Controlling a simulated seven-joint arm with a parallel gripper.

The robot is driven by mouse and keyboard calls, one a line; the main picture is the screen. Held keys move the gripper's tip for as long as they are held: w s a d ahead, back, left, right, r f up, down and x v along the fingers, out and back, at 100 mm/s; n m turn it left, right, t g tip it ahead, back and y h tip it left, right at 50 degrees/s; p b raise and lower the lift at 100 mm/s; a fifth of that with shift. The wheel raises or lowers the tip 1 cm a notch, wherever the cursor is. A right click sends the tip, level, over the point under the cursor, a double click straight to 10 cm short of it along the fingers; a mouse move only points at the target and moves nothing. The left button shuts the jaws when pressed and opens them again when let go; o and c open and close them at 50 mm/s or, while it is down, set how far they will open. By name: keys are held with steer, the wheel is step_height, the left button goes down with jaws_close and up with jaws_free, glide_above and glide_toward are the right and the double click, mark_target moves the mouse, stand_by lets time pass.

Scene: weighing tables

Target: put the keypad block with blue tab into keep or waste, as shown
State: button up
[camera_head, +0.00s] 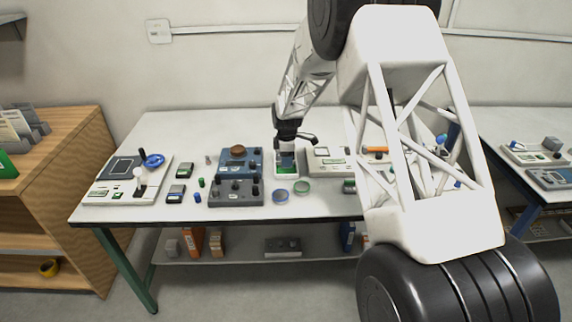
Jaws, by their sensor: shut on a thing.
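My gripper (294,140) points down over the middle of the white table (225,125). It is shut on a small dark block (287,157), largely hidden by the fingers. I cannot make out a keypad or blue tab on it. The block is at a small white device with a green face (286,170); I cannot tell whether it touches it. No keep or waste label is readable.
A blue device (240,162) and a grey knobbed device (235,192) stand left of my gripper. A white panel with a lever (125,180) is at far left. My arm hides the table's right part.

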steer(key=shift+w+a, duration=0.1)
steer(key=shift+w, duration=0.45)
steer(key=shift+f, duration=0.15)
steer(key=shift+f, duration=1.65)
steer(key=shift+f, duration=0.15)
steer(key=o, duration=0.7)
steer(key=shift+r, duration=6.15)
